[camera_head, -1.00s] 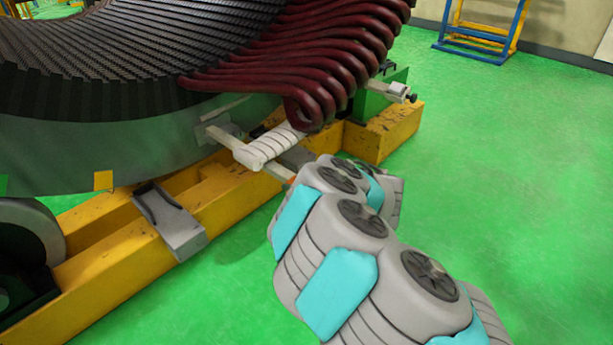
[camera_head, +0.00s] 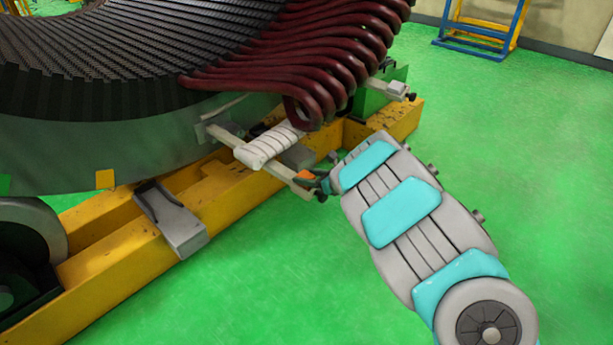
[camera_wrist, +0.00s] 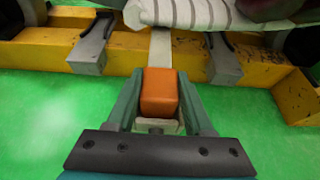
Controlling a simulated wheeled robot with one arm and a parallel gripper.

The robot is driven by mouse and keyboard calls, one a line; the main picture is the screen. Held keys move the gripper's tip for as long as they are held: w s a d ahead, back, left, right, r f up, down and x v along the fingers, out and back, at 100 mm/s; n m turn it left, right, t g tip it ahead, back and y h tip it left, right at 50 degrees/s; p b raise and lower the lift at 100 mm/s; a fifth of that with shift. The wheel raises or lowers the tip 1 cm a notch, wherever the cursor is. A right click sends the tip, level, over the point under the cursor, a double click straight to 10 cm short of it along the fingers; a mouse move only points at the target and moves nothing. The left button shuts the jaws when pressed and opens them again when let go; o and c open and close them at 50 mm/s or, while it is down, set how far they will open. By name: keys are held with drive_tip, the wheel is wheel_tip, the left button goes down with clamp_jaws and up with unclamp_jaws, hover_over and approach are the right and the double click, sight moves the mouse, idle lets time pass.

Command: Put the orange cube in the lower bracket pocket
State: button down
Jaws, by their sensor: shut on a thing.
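The orange cube (camera_wrist: 160,93) is between the two fingers of my gripper (camera_wrist: 160,95), which is shut on it. In the head view the cube (camera_head: 305,175) shows as a small orange patch at the outer end of the pale lower bracket bar (camera_head: 262,165). In the wrist view the bar (camera_wrist: 159,48) runs behind the cube, and a metal end piece (camera_wrist: 156,126) shows just in front of it. The cube is over or at the bar's outer end. I cannot tell whether it touches the bar or sits in the pocket, which is hidden.
Dark red coils (camera_head: 310,60) and a white-wrapped bundle (camera_head: 268,145) are close above the bracket. The yellow base beam (camera_head: 100,250) with a grey metal clamp (camera_head: 172,222) runs below. Another bracket end (camera_head: 396,89) is to the right. Green floor (camera_head: 510,150) is open at right.

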drive_tip(key=shift+f, duration=0.2)
drive_tip(key=shift+c, duration=1.4)
unclamp_jaws()
drive_tip(key=shift+r, duration=0.1)
drive_tip(key=shift+r, duration=0.15)
drive_tip(key=b+v, duration=0.1)
drive_tip(key=v, duration=1.1)
